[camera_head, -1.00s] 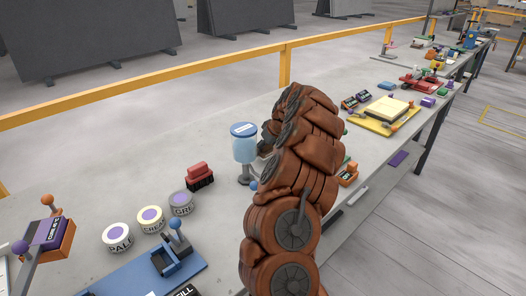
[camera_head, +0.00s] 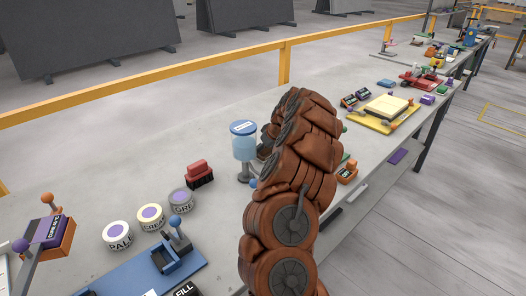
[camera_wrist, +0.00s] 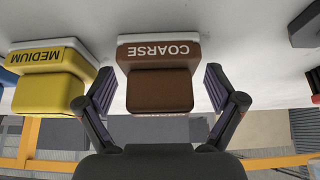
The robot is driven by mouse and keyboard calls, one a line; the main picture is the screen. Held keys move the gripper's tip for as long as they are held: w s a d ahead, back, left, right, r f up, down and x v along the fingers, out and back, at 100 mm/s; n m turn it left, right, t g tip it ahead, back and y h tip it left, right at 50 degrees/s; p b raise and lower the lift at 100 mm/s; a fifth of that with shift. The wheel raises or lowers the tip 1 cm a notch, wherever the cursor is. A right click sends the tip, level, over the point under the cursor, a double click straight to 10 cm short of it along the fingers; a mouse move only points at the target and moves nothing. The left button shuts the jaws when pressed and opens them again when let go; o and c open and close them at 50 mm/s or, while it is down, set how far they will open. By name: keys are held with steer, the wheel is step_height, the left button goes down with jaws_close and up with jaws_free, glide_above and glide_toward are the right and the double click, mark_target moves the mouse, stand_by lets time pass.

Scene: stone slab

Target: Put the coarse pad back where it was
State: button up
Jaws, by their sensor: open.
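In the wrist view, which appears upside down, the brown coarse pad (camera_wrist: 160,92) rests on the grey table, with a block-like grip and a lettered COARSE face. My gripper (camera_wrist: 159,86) is open, with one finger on each side of the pad's brown grip. A gap shows on both sides, so the fingers look apart from it. In the head view my brown jacketed arm hides my gripper and the coarse pad.
A yellow pad lettered MEDIUM (camera_wrist: 48,75) stands close beside my left finger in the wrist view. In the head view, a blue-lidded container (camera_head: 244,145), a red-handled brush (camera_head: 199,173) and several lettered tins (camera_head: 150,216) stand left of my arm.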

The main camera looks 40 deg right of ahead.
steer(key=shift+r, duration=0.1)
steer(key=shift+r, duration=0.15)
steer(key=b+v, duration=0.2)
steer(key=v, duration=1)
steer(key=shift+b, duration=0.4)
